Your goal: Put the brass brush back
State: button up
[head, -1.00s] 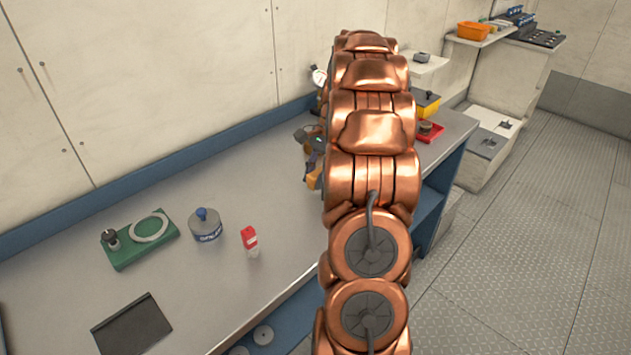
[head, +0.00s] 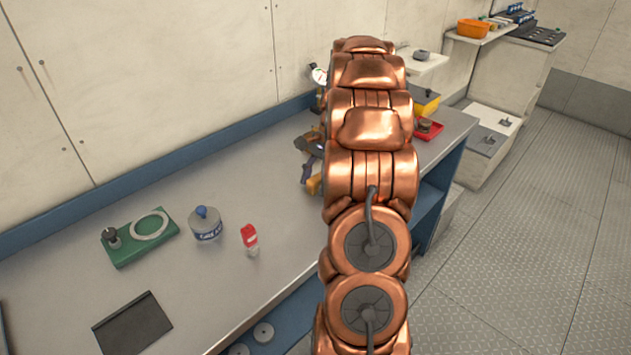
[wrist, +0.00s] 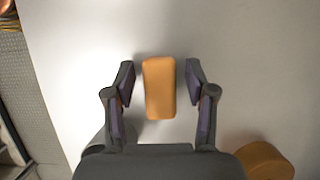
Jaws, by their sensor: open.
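In the wrist view my gripper (wrist: 159,84) is open, with one finger on each side of an orange oblong block (wrist: 159,88) with rounded edges. Gaps show between the block and both fingers. I cannot tell whether this block is the brass brush; no bristles show. In the head view my gripper (head: 309,165) is low over the workbench (head: 230,265), partly hidden behind my copper arm. Nothing else in view is clearly a brass brush.
On the bench are a green holder (head: 140,238), a labelled round container (head: 206,224), a red-capped bottle (head: 250,241) and a dark plate (head: 132,322). A red tray (head: 430,131) and a yellow bin (head: 426,104) stand behind my arm. An orange bin (head: 473,29) is on the far shelf.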

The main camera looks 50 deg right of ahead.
jog(key=b+v, duration=0.1)
jog(key=v, duration=0.7)
jog(key=shift+d+r, duration=0.1)
jog(key=shift+r, duration=0.2)
jog(key=s+a+r+n+g+h, duration=0.1)
jog(key=a+r+n, duration=0.15)
jog(key=a, duration=0.55)
jog(key=s+a+r+n+p, duration=0.1)
jog(key=a+n, duration=0.2)
jog(key=a, duration=0.4)
jog(key=s+a+r+n+g+h, duration=0.1)
jog(key=s+a+r+n, duration=0.15)
jog(key=a, duration=0.55)
jog(key=s+a+f+n+h, duration=0.1)
jog(key=s+a+f+n, duration=0.3)
jog(key=s, duration=0.5)
jog(key=s+a+f+n+h, duration=0.1)
jog(key=s+a+f+n, duration=0.3)
jog(key=s+a+n, duration=0.2)
jog(key=s+a, duration=0.2)
jog(key=s, duration=0.2)
jog(key=shift+s+a+h, duration=0.15)
jog(key=shift+a+h, duration=0.05)
jog(key=shift+h, duration=0.1)
